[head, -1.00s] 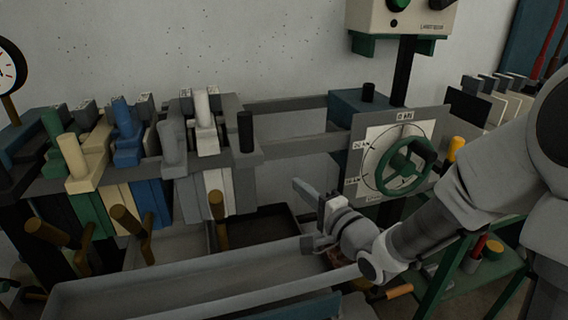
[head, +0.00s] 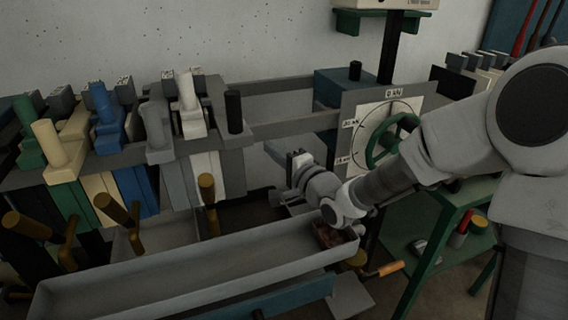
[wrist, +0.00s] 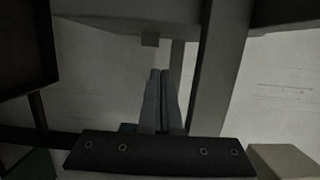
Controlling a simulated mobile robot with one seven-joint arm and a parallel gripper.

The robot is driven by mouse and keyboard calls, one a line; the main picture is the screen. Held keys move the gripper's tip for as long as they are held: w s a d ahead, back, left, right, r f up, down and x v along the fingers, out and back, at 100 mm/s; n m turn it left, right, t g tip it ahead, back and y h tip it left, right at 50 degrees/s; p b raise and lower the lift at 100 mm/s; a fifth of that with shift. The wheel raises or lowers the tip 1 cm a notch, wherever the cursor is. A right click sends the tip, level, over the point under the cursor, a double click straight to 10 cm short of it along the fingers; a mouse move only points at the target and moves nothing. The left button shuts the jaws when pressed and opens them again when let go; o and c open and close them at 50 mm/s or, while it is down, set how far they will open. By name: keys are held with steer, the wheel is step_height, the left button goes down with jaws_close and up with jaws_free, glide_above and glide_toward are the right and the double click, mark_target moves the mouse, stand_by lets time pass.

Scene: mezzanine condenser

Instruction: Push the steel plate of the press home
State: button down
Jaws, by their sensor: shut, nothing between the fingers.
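The press holds a row of upright plates on two rails at the left. The grey plate (head: 157,131), which looks like the steel one, hangs between the blue plate (head: 104,118) and the white plate (head: 188,105), its grip standing up. To the right of the white plate is a grey end block with a black knob (head: 234,111). My gripper (head: 273,152) is shut and empty, to the right of that block and apart from it, below the rail. The wrist view shows its two fingers (wrist: 160,100) together, with no plate recognisable there.
A long grey trough (head: 190,262) lies below, with brown-handled levers (head: 118,210) in front of the plates. A dial panel with a green handwheel (head: 388,139) stands to the right, partly behind my arm. A green stand (head: 440,230) is at the right.

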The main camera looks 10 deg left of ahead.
mark_target(238, 155)
steer(key=shift+s+a+b, duration=0.25)
steer(key=shift+a+b, duration=0.05)
steer(key=shift+a, duration=0.85)
steer(key=shift+s+a+b, duration=0.2)
steer(key=shift+a+b, duration=0.1)
steer(key=shift+a, duration=0.85)
steer(key=shift+a, duration=0.1)
steer(key=shift+s+a+b, duration=0.2)
steer(key=shift+s+a, duration=0.25)
steer(key=shift+a, duration=0.25)
steer(key=shift+s+a+b, duration=0.15)
steer(key=shift+s+a, duration=0.3)
steer(key=shift+a, duration=0.25)
